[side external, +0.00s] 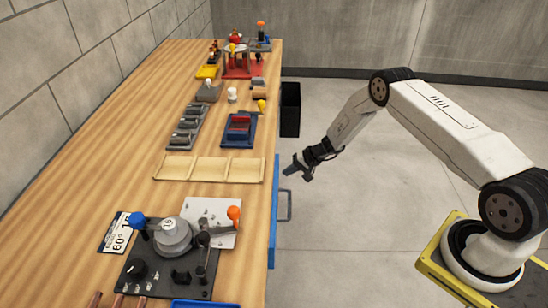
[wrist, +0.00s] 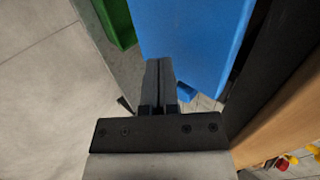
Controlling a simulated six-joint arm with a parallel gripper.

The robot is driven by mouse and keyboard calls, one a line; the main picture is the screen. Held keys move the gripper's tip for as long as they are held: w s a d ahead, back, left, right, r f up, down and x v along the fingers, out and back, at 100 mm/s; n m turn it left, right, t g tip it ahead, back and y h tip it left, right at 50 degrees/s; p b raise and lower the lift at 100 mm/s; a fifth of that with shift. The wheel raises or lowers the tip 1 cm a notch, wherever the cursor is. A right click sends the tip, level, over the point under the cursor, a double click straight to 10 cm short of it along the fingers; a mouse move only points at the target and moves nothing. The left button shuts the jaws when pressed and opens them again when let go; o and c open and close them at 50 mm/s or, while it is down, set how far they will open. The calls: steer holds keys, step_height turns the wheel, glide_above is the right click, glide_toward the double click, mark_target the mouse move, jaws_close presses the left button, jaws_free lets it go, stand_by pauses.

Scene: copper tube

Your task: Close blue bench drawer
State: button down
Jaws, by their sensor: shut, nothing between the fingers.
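The blue bench drawer (side external: 274,225) shows in the side external view as a narrow blue strip along the right edge of the wooden bench. A grey bar handle (side external: 289,205) sticks out from it. How far the drawer stands out cannot be told. My gripper (side external: 291,170) is just right of the bench edge, near the drawer's far end and beyond the handle. In the wrist view my gripper's fingers (wrist: 158,62) are shut together and empty, overlapping a large blue surface (wrist: 195,35) that looks like the drawer. Contact cannot be told.
The wooden bench (side external: 150,215) carries a bending tool (side external: 172,235), a pale wooden tray (side external: 210,169) and several small fixtures. A black bin (side external: 290,110) is at its right edge beyond my gripper. A green part (wrist: 115,22) shows in the wrist view.

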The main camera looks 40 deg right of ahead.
steer(key=shift+w+a, duration=0.35)
steer(key=shift+w, duration=0.05)
steer(key=shift+w+a+r, duration=0.1)
steer(key=shift+w+a, duration=1.55)
steer(key=shift+a, duration=0.1)
steer(key=shift+s+d, duration=0.25)
steer(key=shift+d, duration=0.1)
steer(key=s+d+f+v, duration=0.1)
steer(key=f+v, duration=0.1)
steer(key=v, duration=1)
steer(key=shift+s+d+r, duration=0.25)
steer(key=shift+s+d, duration=0.1)
